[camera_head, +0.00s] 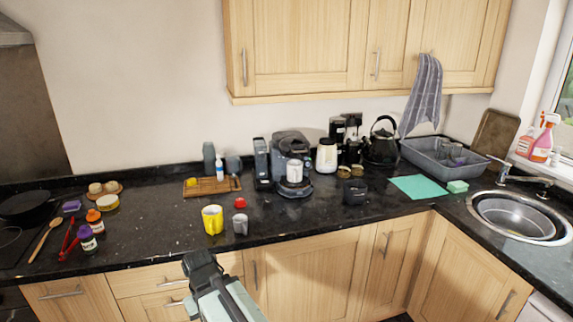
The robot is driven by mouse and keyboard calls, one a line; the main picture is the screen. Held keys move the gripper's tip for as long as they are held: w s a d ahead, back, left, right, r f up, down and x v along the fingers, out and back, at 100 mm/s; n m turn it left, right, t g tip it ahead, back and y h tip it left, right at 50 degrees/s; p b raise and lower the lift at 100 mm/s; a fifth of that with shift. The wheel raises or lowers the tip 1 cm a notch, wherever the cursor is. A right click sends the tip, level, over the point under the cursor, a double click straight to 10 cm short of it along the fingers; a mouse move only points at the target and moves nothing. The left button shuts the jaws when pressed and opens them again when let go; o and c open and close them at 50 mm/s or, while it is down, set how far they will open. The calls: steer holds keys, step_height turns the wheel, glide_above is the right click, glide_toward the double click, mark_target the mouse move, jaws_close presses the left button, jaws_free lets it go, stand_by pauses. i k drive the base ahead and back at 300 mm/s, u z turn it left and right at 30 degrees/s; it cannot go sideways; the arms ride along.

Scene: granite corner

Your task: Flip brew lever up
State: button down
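A dark coffee machine (293,143) stands on the black counter near the middle of the view, with a light container (294,171) at its front. The brew lever is too small for me to make out, so I cannot tell its position. My gripper (199,258) is at the bottom of the view, in front of the counter's edge and to the lower left of the machine. It is well apart from the machine. I cannot see whether its fingers are open or shut.
A yellow mug (212,219), a grey cup (240,224) and a small red item (240,202) stand between my gripper and the machine. A wooden board (211,187) lies left of it. A dark container (354,191) and kettle (382,146) stand to the right.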

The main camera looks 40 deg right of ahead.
mark_target(288, 143)
steer(key=u, duration=2.25)
steer(key=k, duration=0.85)
steer(key=z, duration=1.2)
steer(key=i, duration=1.05)
steer(key=u, duration=0.05)
